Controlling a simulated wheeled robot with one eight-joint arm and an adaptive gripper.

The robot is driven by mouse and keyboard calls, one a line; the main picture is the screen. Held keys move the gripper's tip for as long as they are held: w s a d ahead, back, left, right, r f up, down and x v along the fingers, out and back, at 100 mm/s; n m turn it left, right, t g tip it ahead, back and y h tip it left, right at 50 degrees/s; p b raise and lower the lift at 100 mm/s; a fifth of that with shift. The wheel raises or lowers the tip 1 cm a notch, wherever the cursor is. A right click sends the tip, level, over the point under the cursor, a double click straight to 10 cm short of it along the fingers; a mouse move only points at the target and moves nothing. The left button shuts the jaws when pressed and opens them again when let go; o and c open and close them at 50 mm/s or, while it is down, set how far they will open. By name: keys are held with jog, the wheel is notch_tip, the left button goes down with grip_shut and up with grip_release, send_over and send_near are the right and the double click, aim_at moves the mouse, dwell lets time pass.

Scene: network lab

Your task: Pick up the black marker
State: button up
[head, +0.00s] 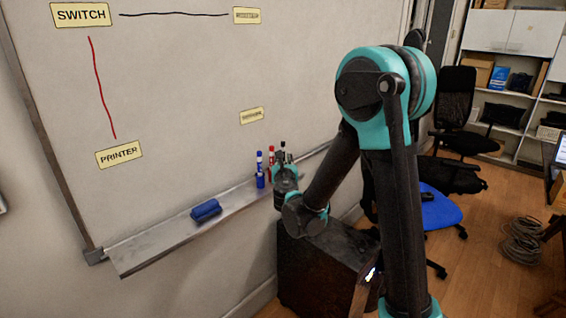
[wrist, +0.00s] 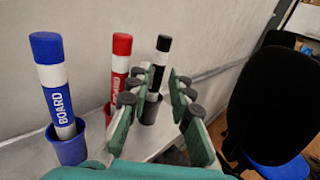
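The black marker (wrist: 162,58) stands upright in a dark cup (wrist: 151,110) on the whiteboard ledge. In the head view its dark tip (head: 283,146) shows just above my gripper (head: 284,165). In the wrist view my gripper (wrist: 160,86) is open, with its green fingers pointing at the marker and one on each side of it in the picture. I see no finger contact with the marker; I cannot tell how deep it sits between the fingertips. The left finger partly covers the red marker (wrist: 121,58).
A blue marker (wrist: 53,85) stands in a blue cup (wrist: 68,147) left of the red one. A blue eraser (head: 206,211) lies on the ledge (head: 155,247). A dark cabinet (head: 325,265) is below, and a chair (wrist: 270,110) stands to the right.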

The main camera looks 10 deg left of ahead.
jog(key=shift+w+a, duration=0.25)
jog(key=shift+w, duration=1.05)
jog(key=shift+w+a, duration=0.2)
jog(key=shift+w, duration=1.1)
grip_shut()
